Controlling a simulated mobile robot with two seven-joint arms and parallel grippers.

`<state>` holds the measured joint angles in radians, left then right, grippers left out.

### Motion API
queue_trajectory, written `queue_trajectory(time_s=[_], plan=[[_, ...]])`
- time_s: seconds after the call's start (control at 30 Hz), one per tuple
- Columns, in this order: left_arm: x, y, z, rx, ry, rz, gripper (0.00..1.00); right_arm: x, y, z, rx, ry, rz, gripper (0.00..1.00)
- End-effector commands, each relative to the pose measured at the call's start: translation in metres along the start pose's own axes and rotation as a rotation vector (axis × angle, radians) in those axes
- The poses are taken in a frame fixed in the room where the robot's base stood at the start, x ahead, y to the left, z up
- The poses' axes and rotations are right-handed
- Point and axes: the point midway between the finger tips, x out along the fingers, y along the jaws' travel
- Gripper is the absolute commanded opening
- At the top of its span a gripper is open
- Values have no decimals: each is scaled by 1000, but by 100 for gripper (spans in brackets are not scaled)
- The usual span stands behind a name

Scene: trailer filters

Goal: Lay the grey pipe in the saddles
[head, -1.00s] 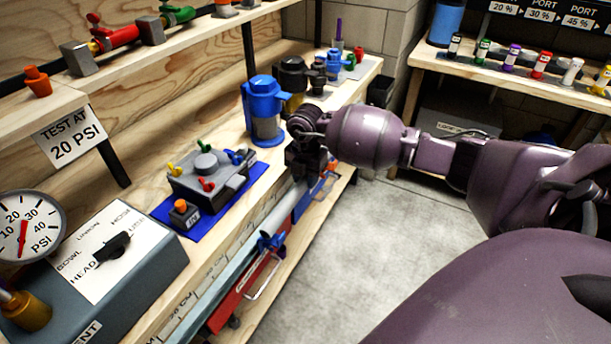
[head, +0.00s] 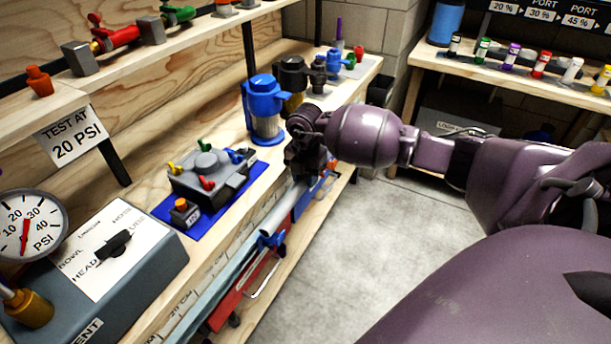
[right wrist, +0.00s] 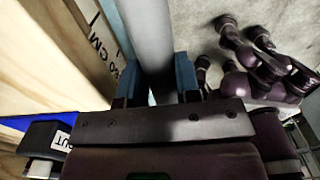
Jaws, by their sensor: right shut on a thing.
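The grey pipe (head: 284,211) runs slantwise along the front edge of the workbench. My right gripper (head: 304,174) is over its far part and shut on it. In the right wrist view the pipe (right wrist: 151,40) passes between the two fingers, with blue pieces on either side; I cannot tell whether these are finger pads or a saddle. A blue saddle (head: 271,240) shows at the nearer part of the pipe on the bench front. I cannot tell whether the pipe rests in it or lies just above it. The gripper hides the pipe's far part. My left gripper is not in view.
A grey valve block on a blue mat (head: 212,223) and a blue-topped filter (head: 264,108) stand on the bench close to my right gripper. A grey test box (head: 150,260) is at the near left. Open floor lies right.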

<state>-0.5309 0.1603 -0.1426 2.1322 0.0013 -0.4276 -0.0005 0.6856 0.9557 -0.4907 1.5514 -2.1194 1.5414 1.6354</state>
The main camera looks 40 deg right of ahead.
Motion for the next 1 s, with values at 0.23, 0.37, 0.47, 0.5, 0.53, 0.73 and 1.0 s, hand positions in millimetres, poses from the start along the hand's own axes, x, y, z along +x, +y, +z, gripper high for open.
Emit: queue_trajectory(time_s=[0.23, 0.37, 0.47, 0.5, 0.53, 0.73, 1.0], plan=[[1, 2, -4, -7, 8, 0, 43, -1, 0, 0, 0, 0, 1, 6], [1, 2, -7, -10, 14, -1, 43, -2, 0, 0, 0, -1, 2, 6], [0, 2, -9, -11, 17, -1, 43, -2, 0, 0, 0, -1, 3, 6], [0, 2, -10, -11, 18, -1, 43, -2, 0, 0, 0, -1, 2, 6], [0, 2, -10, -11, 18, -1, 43, -2, 0, 0, 0, -1, 2, 6], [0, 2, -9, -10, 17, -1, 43, 0, 0, 0, 0, 0, 1, 6], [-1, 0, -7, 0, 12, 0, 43, 0, 0, 0, 0, 0, 1, 6]])
